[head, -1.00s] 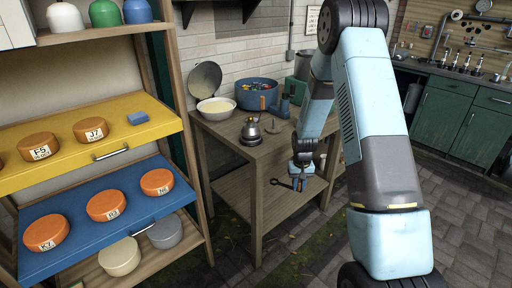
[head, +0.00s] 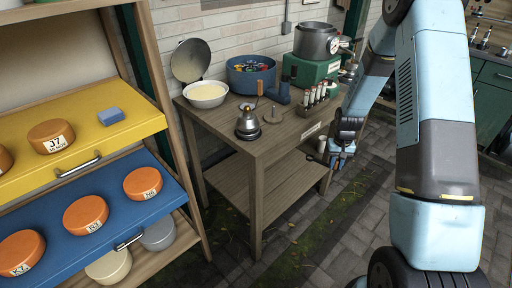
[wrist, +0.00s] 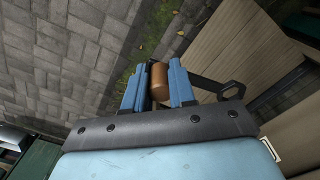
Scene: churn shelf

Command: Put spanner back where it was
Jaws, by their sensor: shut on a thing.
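My gripper (head: 338,158) hangs beside the right end of the wooden bench in the head view. In the wrist view my gripper (wrist: 158,85) has its two blue fingers closed about a brown cylindrical grip. A dark bar with an angular open ring at its end, the spanner (wrist: 232,90), shows just right of the fingers. The brown part (wrist: 159,82) seems to be its handle, though the join is hidden.
A shelf with blue (head: 110,207) and yellow drawers stands left. Paving right of the bench is clear.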

